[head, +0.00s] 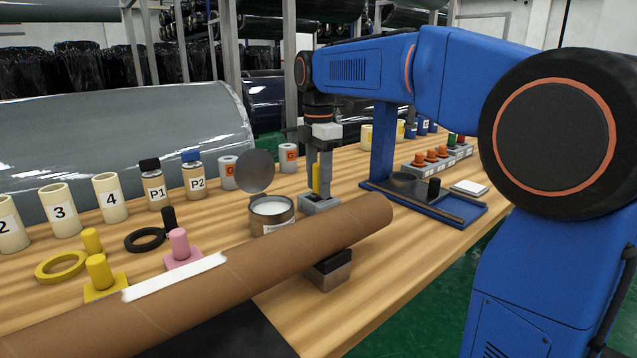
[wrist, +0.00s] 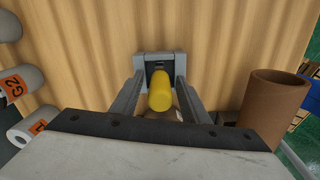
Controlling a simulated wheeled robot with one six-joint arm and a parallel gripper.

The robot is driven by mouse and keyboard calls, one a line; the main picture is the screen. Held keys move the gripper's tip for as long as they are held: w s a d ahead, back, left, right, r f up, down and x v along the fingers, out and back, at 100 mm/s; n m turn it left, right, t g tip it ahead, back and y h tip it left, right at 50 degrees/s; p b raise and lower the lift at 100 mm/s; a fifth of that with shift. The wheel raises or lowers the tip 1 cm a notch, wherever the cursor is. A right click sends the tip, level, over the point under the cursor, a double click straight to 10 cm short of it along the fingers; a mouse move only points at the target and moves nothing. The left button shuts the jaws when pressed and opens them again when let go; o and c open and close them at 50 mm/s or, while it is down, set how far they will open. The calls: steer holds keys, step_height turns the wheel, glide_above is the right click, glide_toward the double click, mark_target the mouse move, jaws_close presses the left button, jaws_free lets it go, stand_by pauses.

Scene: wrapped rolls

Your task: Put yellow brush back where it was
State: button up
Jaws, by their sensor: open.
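The yellow brush (head: 316,178) stands upright in a grey holder (head: 320,205) on the wooden table, behind the cardboard tube in the head view. In the wrist view the end of its yellow handle (wrist: 160,92) points up at the camera, with the grey holder (wrist: 152,60) at its foot. My gripper (head: 319,188) is above the holder, pointing down. Its fingers (wrist: 160,97) are open, one on each side of the handle, with a gap showing on both sides. The brush's lower end is hidden in the holder.
A long cardboard tube (head: 240,262) with a white strip lies across the front on a support (head: 328,270). An open tin (head: 271,214) stands just left of the holder. A blue tray (head: 440,215) is to the right. Numbered cylinders and bottles line the back left.

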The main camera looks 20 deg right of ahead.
step_height(320, 180, up, 12)
steer(key=shift+f, duration=0.1)
stand_by(0.4)
